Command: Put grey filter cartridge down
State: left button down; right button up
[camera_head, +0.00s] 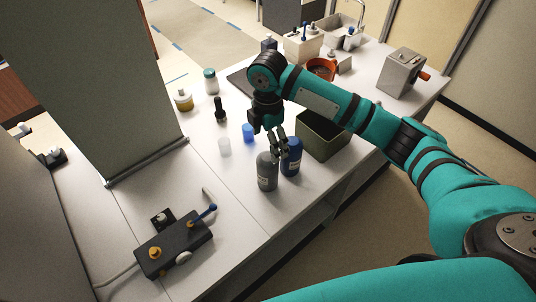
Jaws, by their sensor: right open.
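The grey filter cartridge (266,172) stands upright on the white counter, a little left of a blue cartridge (292,157). My right gripper (279,151) reaches down from above, just over and between the tops of the two cartridges. Its fingers are open and partly overlap the cartridges' upper ends in the picture. I cannot tell whether a finger touches the grey one. My left gripper is out of view.
An olive bin (323,145) stands right of the blue cartridge. A dark box with knobs (174,246) lies in front. Counter left of the grey cartridge is clear.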

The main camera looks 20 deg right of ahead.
notch_tip(320, 180, up, 5)
jog(key=shift+b, duration=0.4)
